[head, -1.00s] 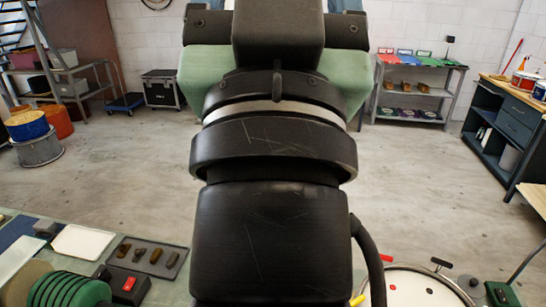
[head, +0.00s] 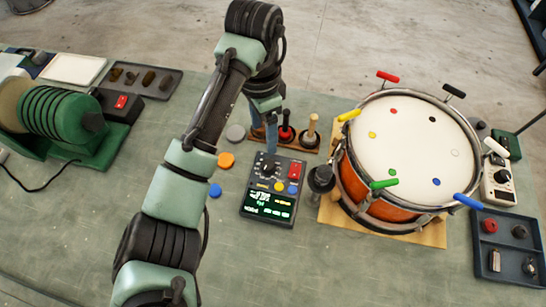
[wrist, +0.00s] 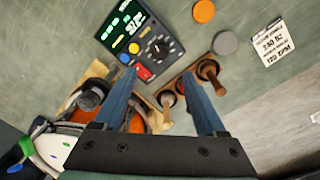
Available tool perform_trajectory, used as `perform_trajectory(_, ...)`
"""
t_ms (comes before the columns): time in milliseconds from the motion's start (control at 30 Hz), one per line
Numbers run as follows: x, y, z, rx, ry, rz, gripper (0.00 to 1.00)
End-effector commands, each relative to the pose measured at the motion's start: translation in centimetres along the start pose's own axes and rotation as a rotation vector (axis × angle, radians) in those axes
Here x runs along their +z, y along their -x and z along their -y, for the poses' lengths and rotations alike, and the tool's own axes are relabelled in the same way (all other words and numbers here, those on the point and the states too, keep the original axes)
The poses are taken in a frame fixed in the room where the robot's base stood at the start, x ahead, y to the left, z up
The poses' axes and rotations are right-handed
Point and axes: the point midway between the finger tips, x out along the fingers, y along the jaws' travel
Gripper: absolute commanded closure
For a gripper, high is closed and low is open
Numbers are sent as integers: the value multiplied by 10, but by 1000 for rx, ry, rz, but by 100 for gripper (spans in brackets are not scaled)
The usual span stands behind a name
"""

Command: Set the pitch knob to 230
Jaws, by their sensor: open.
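The dark control box (head: 270,195) lies on the bench with a lit green display at its near end. Its black round knob (wrist: 160,48) with a pale pointer mark shows in the wrist view, beside a blue, a yellow and a red button. The display digits are too blurred to read. My gripper (wrist: 159,74) is open and empty, its two blue fingers pointing toward the box and apart from the knob.
A wooden rack (head: 298,139) with several handled tools stands close behind the box. The orange drum (head: 415,150) is right of it. Coloured discs (head: 226,160) lie left. A printed white card (wrist: 274,43) lies on the bench, seemingly reading 230 Hz.

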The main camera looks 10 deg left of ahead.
Motion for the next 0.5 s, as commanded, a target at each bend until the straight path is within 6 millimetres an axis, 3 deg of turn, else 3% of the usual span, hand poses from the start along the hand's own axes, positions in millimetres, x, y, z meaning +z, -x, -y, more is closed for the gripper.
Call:
perform_trajectory(300,-3,-68,-1,1,-1,-5,27)
perform_trajectory(500,-1,-97,-1,1,2,-2,27)
